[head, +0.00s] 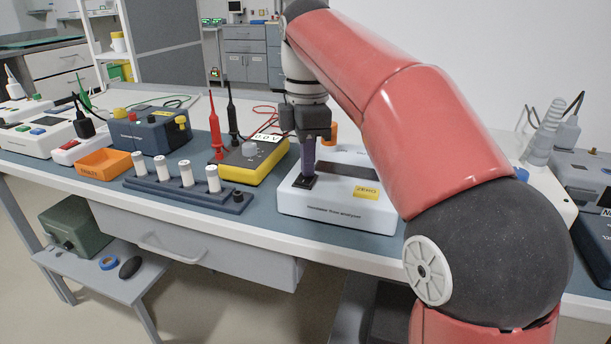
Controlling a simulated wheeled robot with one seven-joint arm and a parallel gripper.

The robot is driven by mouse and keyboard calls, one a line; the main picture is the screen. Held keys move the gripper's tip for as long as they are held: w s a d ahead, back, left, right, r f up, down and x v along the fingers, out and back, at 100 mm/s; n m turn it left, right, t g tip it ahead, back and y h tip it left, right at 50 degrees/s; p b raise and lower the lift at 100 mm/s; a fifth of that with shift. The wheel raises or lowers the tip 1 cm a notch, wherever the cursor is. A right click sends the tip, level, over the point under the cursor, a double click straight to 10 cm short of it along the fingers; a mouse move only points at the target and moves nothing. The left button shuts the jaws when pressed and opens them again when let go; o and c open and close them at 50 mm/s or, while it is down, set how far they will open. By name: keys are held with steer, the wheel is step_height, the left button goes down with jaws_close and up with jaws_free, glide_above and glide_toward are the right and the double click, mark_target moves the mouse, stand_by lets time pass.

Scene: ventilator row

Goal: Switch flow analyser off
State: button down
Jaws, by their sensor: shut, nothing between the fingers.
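The flow analyser (335,208) is a white box with dark front lettering, standing on the blue-grey bench top right of the middle. It has a dark display strip (352,170) and a yellow ZERO button (366,192). A black switch (304,182) sits on the left of its top face. My gripper (308,172) points down with its fingers shut and empty. Its tips are at the black switch and appear to touch it. The fingers hide part of the switch, so I cannot tell its position.
Left of the analyser stand a yellow multimeter (252,160) with red and black probes, a dark rack (180,192) with several white cylinders, an orange tray (88,164) and a blue power unit (151,132). More devices stand to the right, behind my arm.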

steer(key=shift+r+p, duration=2.15)
steer(key=shift+r, duration=1.3)
steer(key=shift+s, duration=0.1)
